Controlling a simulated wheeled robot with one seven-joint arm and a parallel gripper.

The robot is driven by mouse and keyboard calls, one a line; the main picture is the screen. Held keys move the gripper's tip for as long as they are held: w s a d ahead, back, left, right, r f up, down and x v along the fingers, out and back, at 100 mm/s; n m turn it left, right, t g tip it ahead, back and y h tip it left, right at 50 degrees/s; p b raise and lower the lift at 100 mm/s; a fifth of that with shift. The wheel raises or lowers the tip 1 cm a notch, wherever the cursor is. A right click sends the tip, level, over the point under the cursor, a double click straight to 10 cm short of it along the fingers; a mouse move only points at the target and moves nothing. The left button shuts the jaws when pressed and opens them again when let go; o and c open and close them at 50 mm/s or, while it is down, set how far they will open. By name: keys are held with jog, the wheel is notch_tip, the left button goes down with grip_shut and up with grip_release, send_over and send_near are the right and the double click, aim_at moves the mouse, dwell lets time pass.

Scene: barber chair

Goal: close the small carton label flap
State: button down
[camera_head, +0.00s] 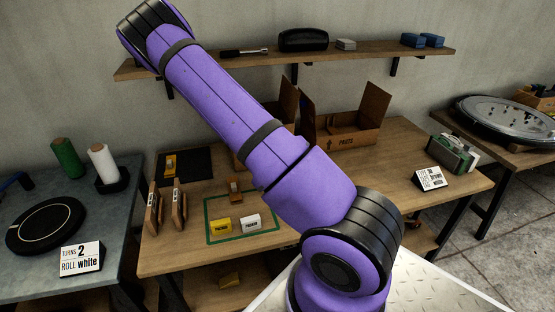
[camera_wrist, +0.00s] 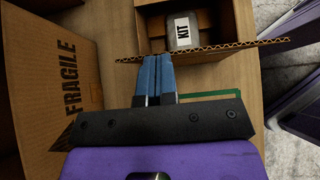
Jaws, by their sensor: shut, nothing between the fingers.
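In the wrist view an open carton (camera_wrist: 222,18) stands at the top, with a white item marked KIT (camera_wrist: 182,30) inside. A corrugated flap edge (camera_wrist: 240,48) runs across its near side, seen nearly edge-on. A cardboard panel printed FRAGILE (camera_wrist: 50,85) stands at the left. I cannot tell which of these is the label flap. My gripper (camera_wrist: 156,60) is shut and empty, its blue fingertips at the corrugated edge; contact is unclear. In the head view my arm hides most of the small carton (camera_head: 287,100) and my gripper is out of sight.
A green outline (camera_head: 212,238) holds yellow and white blocks. Wooden holders (camera_head: 153,208) stand at the left. A shelf (camera_head: 270,60) runs above.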

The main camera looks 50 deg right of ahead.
jog(key=shift+s+d+f+t+y, duration=0.9)
jog(key=shift+s+d+t+y, duration=0.4)
jog(key=shift+d+y, duration=0.85)
jog(key=shift+s+d+f+t+y, duration=1)
jog(key=shift+d+t+y, duration=0.6)
jog(key=shift+y, duration=0.9)
jog(key=shift+s+d+f+t+y, duration=0.75)
jog(key=shift+s+d+t+y, duration=0.55)
jog(key=shift+d+y, duration=0.9)
jog(key=shift+s+d+f+y, duration=0.15)
jog(key=shift+f+y, duration=0.1)
jog(key=shift+f, duration=0.35)
jog(key=shift+r, duration=0.1)
